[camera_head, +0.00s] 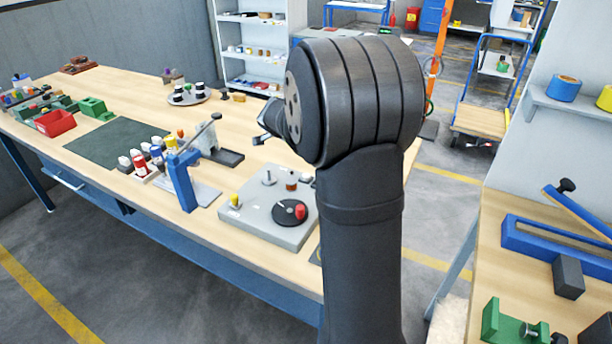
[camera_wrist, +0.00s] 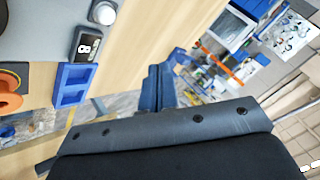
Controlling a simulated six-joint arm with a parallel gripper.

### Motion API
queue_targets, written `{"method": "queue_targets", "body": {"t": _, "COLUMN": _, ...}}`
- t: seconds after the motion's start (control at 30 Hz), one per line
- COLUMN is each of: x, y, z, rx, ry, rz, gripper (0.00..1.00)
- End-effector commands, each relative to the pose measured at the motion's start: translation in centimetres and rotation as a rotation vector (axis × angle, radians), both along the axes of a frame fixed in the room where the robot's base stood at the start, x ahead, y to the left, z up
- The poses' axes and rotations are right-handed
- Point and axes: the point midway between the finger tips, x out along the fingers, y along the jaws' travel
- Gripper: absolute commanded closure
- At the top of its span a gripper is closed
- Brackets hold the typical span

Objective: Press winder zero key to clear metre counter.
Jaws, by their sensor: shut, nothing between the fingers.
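The winder appears to be the flat grey unit (camera_head: 262,222) on the bench, with a black disc and red knob on top. In the wrist view a grey surface (camera_wrist: 35,28) carries a small dark panel (camera_wrist: 87,44) with white markings and a round pale knob (camera_wrist: 103,12). I cannot tell whether this panel is the metre counter or where the zero key is. My gripper (camera_head: 265,134) is small and partly hidden behind my arm, above the bench beyond the grey unit. It is shut and empty.
A blue stand (camera_head: 184,180) rises left of the grey unit. A dark mat (camera_head: 115,145), a red bin (camera_head: 55,123) and small bottles lie farther left. A second bench (camera_head: 500,285) with blue and green tools stands at the right. The floor between the benches looks clear.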

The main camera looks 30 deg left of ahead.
Motion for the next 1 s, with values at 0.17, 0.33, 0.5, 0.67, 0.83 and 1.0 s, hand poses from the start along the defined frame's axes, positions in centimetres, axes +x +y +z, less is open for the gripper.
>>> {"method": "queue_targets", "body": {"t": 0.17, "x": 0.0, "y": 0.0, "z": -0.6, "rx": -0.002, "ry": 0.001, "rz": 0.000, "gripper": 1.00}}
{"method": "queue_targets", "body": {"t": 0.33, "x": 0.0, "y": -0.1, "z": -2.5, "rx": -0.004, "ry": 0.003, "rz": -0.002, "gripper": 1.00}}
{"method": "queue_targets", "body": {"t": 0.5, "x": 0.0, "y": -0.1, "z": -5.0, "rx": -0.004, "ry": 0.003, "rz": -0.001, "gripper": 1.00}}
{"method": "queue_targets", "body": {"t": 0.67, "x": 0.0, "y": -0.1, "z": -7.0, "rx": -0.003, "ry": 0.003, "rz": -0.001, "gripper": 1.00}}
{"method": "queue_targets", "body": {"t": 0.83, "x": 0.0, "y": 0.0, "z": -8.4, "rx": -0.002, "ry": 0.002, "rz": -0.001, "gripper": 1.00}}
{"method": "queue_targets", "body": {"t": 1.0, "x": 0.0, "y": 0.0, "z": -8.8, "rx": 0.000, "ry": 0.001, "rz": -0.002, "gripper": 1.00}}
